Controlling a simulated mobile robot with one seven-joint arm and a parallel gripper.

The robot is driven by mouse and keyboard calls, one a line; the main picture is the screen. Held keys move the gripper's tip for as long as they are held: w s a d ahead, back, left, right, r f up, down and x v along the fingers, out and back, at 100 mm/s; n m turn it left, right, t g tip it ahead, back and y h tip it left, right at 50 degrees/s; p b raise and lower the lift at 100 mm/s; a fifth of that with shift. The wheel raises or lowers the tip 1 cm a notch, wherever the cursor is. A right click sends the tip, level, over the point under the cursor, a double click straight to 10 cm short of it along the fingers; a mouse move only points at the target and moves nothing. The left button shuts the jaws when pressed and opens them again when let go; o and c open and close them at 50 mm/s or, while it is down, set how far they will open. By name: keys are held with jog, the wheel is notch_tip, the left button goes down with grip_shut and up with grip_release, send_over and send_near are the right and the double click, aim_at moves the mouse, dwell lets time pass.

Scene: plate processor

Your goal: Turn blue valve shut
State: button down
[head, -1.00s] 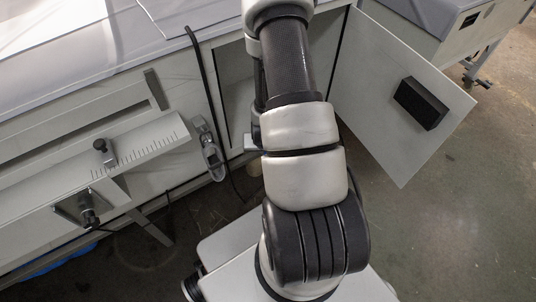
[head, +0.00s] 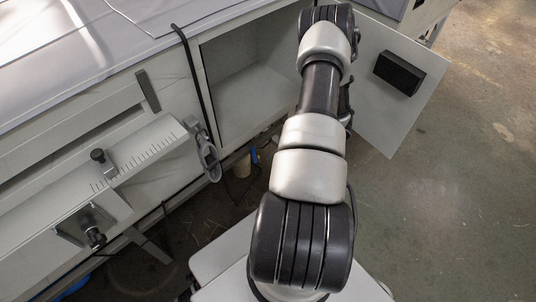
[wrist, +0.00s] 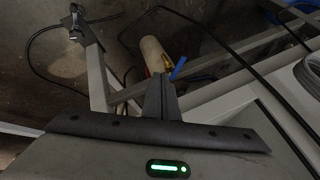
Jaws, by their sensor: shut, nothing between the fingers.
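A small blue handle (wrist: 179,68), which looks like the blue valve, shows in the wrist view just beyond and right of my fingertips. In the head view a tiny blue spot (head: 254,156) shows low under the cabinet. My gripper (wrist: 160,80) is shut and empty, its dark fingers pointing toward the handle. I cannot tell whether they touch it. A cream cylinder (wrist: 153,55) with a red-orange part (wrist: 166,62) stands beside the handle. The gripper is hidden behind my arm in the head view, and the valve's lower part is partly covered by the fingers.
An open cabinet (head: 235,85) stands above, with its door (head: 385,115) swung out to the right. A black hose (head: 190,70) hangs down its left side. Frame bars (wrist: 97,75) and loose black cables surround the valve area. The floor (head: 450,190) at right is clear.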

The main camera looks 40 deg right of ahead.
aim_at(254, 155)
jog(key=w+a+f+b, duration=0.3)
jog(key=w+a+f, duration=0.3)
jog(key=w+f, duration=0.1)
jog(key=shift+f+b, duration=0.35)
jog(key=shift+a, duration=0.15)
